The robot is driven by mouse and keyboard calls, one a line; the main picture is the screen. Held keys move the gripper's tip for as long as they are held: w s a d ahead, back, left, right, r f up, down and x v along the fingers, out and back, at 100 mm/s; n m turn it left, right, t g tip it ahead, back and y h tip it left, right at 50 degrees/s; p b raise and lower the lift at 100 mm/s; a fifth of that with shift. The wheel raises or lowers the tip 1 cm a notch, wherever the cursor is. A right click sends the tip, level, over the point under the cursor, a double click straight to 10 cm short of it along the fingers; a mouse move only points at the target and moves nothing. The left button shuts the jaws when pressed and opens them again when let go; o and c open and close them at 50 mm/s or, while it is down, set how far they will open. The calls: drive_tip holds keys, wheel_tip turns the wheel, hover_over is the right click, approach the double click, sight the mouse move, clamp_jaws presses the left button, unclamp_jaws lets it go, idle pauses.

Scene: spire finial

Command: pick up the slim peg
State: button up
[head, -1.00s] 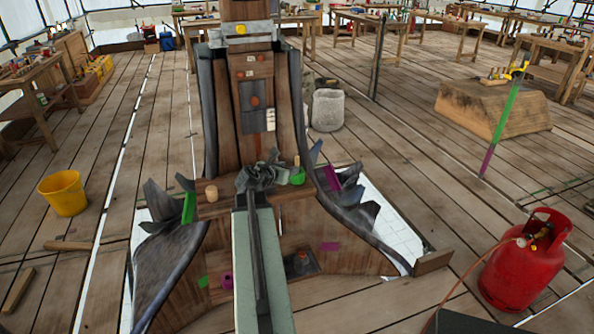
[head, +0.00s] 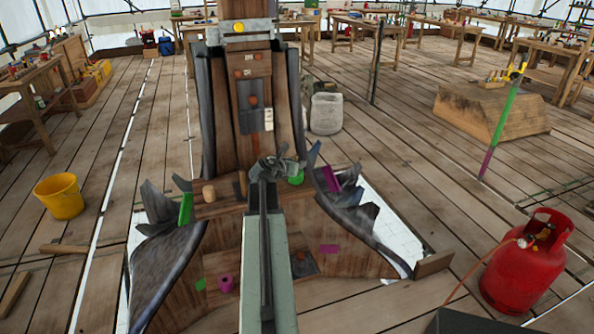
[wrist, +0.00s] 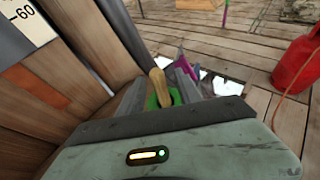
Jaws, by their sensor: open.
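The slim peg (wrist: 160,88), pale wood with a rounded top, stands tilted in a green cup (wrist: 152,103) in the wrist view. The green cup also shows in the head view (head: 296,178), just right of my gripper (head: 276,168), where the peg is mostly hidden. In the wrist view my gripper (wrist: 162,80) is open, with one grey finger on each side of the peg as seen from there. I cannot tell whether the fingers touch it or how deep it lies between them.
A thicker wooden peg (head: 208,193) stands on the ledge at left. The tall wooden spire (head: 251,95) rises close behind my gripper. Jagged grey pieces (head: 350,196) flank the ledge. A red gas cylinder (head: 530,265) and a yellow bucket (head: 60,197) stand on the floor.

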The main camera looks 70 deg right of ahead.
clamp_jaws()
wheel_tip(320, 180, up, 10)
drive_tip(key=p, duration=1)
drive_tip(key=shift+r, duration=0.15)
